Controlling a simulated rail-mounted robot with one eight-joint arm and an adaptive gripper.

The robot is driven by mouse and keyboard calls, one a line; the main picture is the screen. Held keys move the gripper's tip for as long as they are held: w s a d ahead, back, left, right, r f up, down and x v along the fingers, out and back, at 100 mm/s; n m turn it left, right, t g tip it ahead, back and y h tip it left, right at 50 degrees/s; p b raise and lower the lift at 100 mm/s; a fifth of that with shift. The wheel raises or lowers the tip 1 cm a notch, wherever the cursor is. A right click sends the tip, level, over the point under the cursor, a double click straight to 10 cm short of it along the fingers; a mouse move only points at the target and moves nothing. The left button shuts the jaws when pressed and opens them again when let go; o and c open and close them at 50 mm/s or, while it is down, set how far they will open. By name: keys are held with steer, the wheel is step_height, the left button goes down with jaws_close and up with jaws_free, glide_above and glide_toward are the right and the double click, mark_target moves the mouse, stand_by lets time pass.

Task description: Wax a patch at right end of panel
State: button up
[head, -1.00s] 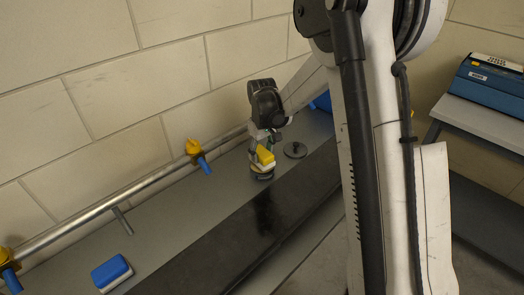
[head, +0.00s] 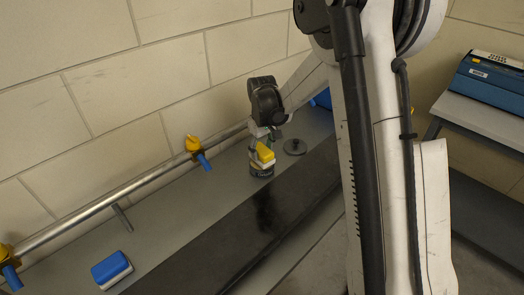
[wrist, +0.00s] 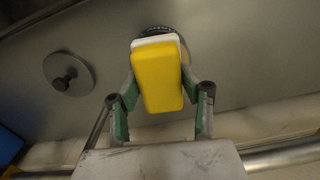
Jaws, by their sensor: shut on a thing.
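My gripper (head: 267,140) is shut on a yellow block with a white pad underneath, the applicator (head: 264,155). It holds the applicator at or just above the top of a dark round tin (head: 261,172) on the grey bench; I cannot tell whether they touch. In the wrist view the yellow applicator (wrist: 158,75) sits between the green fingers, and its white pad covers most of the tin (wrist: 155,30). The long black panel (head: 285,200) lies along the bench's front, right of the tin. A darker, glossier smear shows near its middle. My arm hides the panel's right end.
A round dark lid with a knob (head: 295,146) lies right of the tin. A blue-and-white block (head: 112,270) lies at the bench's left. A blue machine (head: 489,80) stands at far right.

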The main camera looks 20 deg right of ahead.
mark_target(262, 149)
steer(key=shift+f+b, duration=0.5)
steer(key=shift+b, duration=0.15)
stand_by(2.2)
steer(key=shift+r+p, duration=1.4)
steer(key=shift+r, duration=2.2)
steer(key=shift+f, duration=0.1)
